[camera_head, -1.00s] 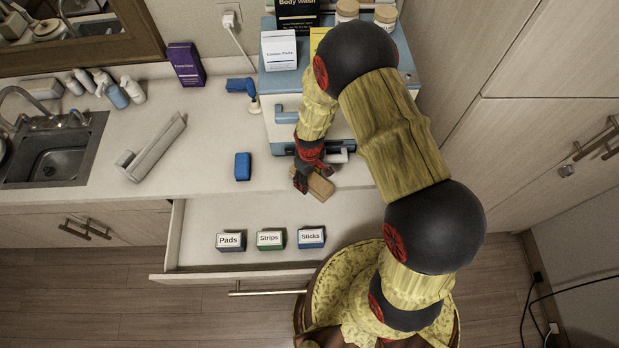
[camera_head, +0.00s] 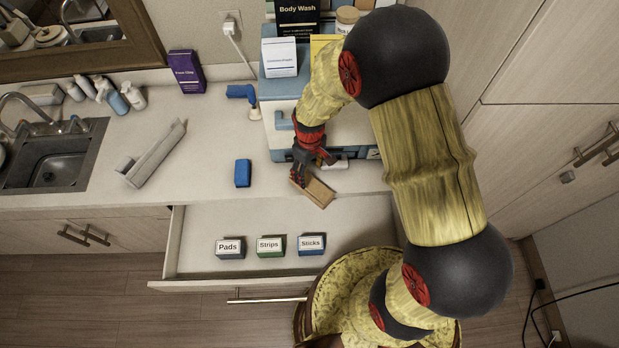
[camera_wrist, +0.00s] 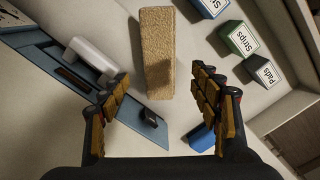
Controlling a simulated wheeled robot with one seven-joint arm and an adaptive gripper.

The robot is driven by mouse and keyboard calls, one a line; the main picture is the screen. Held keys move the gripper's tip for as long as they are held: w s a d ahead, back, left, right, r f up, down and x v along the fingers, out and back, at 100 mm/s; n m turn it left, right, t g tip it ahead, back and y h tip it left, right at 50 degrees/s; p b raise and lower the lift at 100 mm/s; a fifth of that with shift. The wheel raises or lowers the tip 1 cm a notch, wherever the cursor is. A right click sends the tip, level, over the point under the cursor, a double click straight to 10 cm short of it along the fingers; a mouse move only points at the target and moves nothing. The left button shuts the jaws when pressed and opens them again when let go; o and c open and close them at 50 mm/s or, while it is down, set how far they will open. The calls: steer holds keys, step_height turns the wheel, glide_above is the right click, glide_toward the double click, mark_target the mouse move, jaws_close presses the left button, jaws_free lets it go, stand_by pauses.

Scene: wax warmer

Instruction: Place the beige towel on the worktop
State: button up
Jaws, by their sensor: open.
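The beige towel (camera_head: 318,192), a tan oblong with a rough surface, lies at the worktop's (camera_head: 205,180) front edge, behind the open drawer. I cannot tell whether its near end overhangs the drawer. In the wrist view the towel (camera_wrist: 158,50) lies ahead of my gripper (camera_wrist: 162,88), its near end in line with the gap between the fingers. The fingers are spread and hold nothing. In the head view my gripper (camera_head: 313,168) is just above and behind the towel, partly covering its left end.
The open drawer (camera_head: 345,230) holds boxes labelled Pads (camera_head: 230,248), Strips (camera_head: 270,246) and Sticks (camera_head: 311,244). A blue block (camera_head: 242,173) and a grey holder (camera_head: 152,155) are on the worktop. A blue cabinet (camera_head: 283,88) stands behind my gripper. Bare worktop lies left of the blue block.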

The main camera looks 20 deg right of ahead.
steer(key=s+d+r+m+t, duration=0.1)
steer(key=s+r+m, duration=0.1)
steer(key=r, duration=0.9)
steer(key=s+d+r+m+t, duration=0.1)
steer(key=d+r+t, duration=0.1)
steer(key=r, duration=0.9)
steer(key=s+d+r+m+t, duration=0.2)
steer(key=s+r+m, duration=0.1)
steer(key=s+r, duration=1.1)
steer(key=shift+s+d+m+t, duration=0.3)
steer(key=shift+s+d+m, duration=0.1)
steer(key=shift+s, duration=0.05)
